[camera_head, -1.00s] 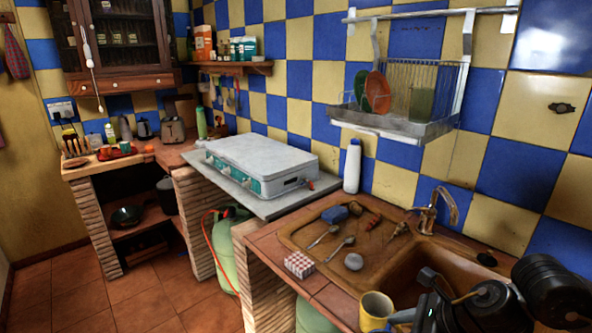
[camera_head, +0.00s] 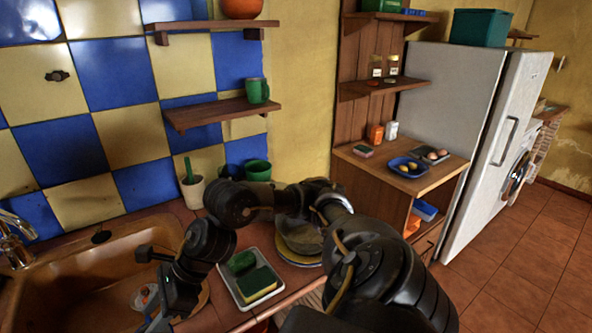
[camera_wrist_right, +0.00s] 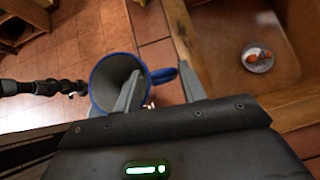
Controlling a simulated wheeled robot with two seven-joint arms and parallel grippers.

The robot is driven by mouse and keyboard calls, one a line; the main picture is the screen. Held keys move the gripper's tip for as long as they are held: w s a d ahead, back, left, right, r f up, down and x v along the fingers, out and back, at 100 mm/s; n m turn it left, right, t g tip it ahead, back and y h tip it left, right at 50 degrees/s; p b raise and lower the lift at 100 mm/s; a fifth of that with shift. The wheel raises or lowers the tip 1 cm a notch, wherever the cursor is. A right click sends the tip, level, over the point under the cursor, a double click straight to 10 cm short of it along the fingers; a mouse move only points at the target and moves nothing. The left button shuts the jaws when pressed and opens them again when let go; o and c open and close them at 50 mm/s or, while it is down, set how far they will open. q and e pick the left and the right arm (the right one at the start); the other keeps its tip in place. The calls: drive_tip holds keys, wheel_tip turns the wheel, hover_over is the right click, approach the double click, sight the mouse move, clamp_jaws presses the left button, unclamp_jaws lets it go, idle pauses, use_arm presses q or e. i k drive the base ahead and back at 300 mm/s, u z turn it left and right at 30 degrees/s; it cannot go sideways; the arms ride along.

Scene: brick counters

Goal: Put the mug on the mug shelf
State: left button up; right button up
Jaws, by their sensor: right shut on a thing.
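The mug (camera_wrist_right: 103,83) shows in the right wrist view with a blue rim, a grey inside and a blue handle. My right gripper (camera_wrist_right: 160,72) is shut on it, with one finger inside the cup and the other outside by the handle. In the head view my right gripper (camera_head: 162,318) is low at the left, over the sink side, and the mug cannot be made out there. The wooden mug shelf (camera_head: 215,113) is on the tiled wall, with a green mug (camera_head: 257,91) at its right end. My left gripper is not in view.
A higher shelf (camera_head: 212,25) holds an orange pot. Below the mug shelf stand a white pot with a green brush (camera_head: 192,190) and a green cup (camera_head: 257,170). A sponge tray (camera_head: 250,300) and stacked plates (camera_head: 300,255) lie near my arm. The mug shelf's left part is clear.

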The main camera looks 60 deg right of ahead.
sight(201, 111)
drive_tip(key=z, duration=2.5)
drive_tip(key=k, duration=0.7)
drive_tip(key=u, duration=1.5)
drive_tip(key=i, duration=1)
drive_tip(key=u, duration=0.05)
